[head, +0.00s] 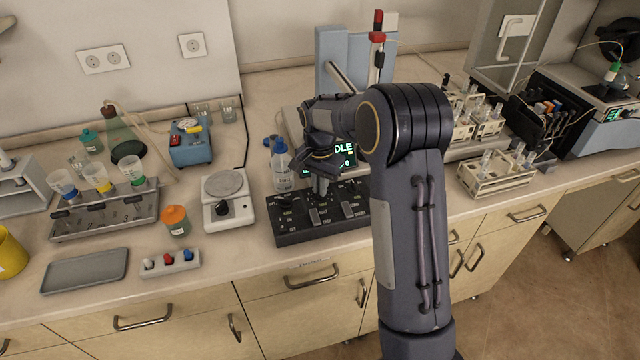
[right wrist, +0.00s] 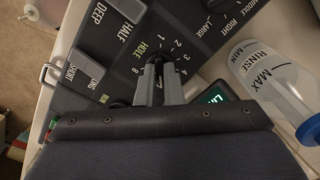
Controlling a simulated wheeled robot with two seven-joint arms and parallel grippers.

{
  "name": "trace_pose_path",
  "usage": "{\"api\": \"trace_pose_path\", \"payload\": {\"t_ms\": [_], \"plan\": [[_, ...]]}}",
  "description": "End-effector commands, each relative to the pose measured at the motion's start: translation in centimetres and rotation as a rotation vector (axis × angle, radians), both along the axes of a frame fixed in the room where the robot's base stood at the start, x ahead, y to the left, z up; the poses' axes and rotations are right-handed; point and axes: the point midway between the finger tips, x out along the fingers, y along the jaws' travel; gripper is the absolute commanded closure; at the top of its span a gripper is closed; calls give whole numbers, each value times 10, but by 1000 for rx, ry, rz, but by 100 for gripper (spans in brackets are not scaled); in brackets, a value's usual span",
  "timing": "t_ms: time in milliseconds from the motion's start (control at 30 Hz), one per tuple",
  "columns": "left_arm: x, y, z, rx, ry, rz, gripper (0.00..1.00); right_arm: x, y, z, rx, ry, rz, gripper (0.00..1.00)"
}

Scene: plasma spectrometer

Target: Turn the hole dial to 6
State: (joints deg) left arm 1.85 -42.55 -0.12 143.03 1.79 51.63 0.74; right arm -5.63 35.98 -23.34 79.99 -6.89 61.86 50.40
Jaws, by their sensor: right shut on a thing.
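The black control panel (head: 288,232) stands on the bench; it also fills the upper part of the right wrist view (right wrist: 115,52). The hole dial (right wrist: 158,57) is a small dark knob by the word HOLE, with numbers around it, 1, 2, 3, 4 and 8 among them. My right gripper (right wrist: 159,72) reaches down over the panel and is shut on the hole dial, with one finger on each side. It also shows in the head view (head: 321,187). The fingers hide part of the dial and some numbers, so its setting cannot be read. My left gripper is not in view.
A rinse bottle (right wrist: 272,82) stands close to the panel, near the gripper. A screen with green text (head: 347,152) is behind the panel, partly hidden by my arm. A white scale (head: 228,212) stands left of the panel. The panel has other switches, such as the SHORT/LONG one (right wrist: 50,74).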

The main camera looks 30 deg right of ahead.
Motion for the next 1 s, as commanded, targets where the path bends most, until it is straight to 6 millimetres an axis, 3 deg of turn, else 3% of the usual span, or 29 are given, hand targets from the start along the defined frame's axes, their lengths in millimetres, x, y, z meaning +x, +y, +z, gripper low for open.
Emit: {"api": "trace_pose_path", "payload": {"t_ms": [300,800,833,1000], "plan": [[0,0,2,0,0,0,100,1,0,1,-1,-4,-107,100],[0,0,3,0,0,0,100,1,0,1,0,-4,-124,100],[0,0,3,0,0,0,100,1,0,1,0,-4,-124,90],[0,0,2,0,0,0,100,1,0,1,-1,-3,-124,71]]}}
